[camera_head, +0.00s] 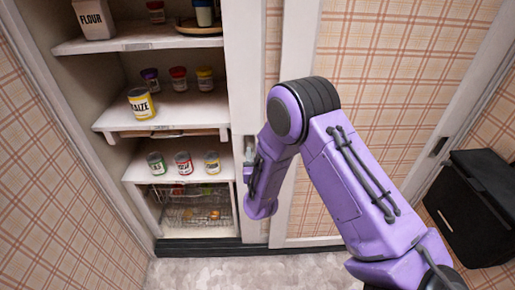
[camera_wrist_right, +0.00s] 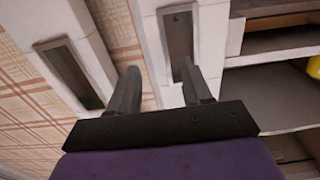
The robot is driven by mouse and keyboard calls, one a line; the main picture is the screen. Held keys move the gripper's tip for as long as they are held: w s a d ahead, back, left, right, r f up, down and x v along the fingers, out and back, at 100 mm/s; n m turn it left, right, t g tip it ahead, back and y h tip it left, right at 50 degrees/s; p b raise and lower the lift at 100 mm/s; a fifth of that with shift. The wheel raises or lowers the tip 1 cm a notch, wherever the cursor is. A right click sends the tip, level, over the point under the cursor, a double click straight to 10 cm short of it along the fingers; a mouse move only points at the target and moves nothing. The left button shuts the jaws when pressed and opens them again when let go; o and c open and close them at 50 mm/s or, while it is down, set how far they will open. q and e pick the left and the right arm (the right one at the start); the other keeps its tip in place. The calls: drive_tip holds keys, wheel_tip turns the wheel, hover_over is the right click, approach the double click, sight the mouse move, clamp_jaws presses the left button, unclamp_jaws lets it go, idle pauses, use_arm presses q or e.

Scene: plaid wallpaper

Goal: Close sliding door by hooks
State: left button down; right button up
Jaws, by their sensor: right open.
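The sliding door has a white frame and a plaid panel (camera_head: 375,65); it stands to the right of the open shelves. A second white door edge (camera_head: 246,70) borders the shelf opening. In the right wrist view two dark recessed pulls show, one on the left (camera_wrist_right: 70,72) and one near the middle (camera_wrist_right: 178,42). My right gripper (camera_head: 250,152) is in front of the door edges, partly hidden by its arm. In the right wrist view its fingers (camera_wrist_right: 160,68) are apart and empty. One fingertip overlaps the lower end of the middle pull; I cannot tell if it touches.
The open shelves (camera_head: 165,105) at left hold a flour bag (camera_head: 94,18), a yellow-labelled can (camera_head: 141,104), and several jars and cans. A wire basket (camera_head: 195,208) sits at the bottom. A black box (camera_head: 475,190) stands at right. The floor (camera_head: 240,272) in front is clear.

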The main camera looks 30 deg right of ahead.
drive_tip(key=x, duration=0.3)
drive_tip(key=shift+w, duration=0.15)
drive_tip(key=shift+c, duration=0.3)
clamp_jaws()
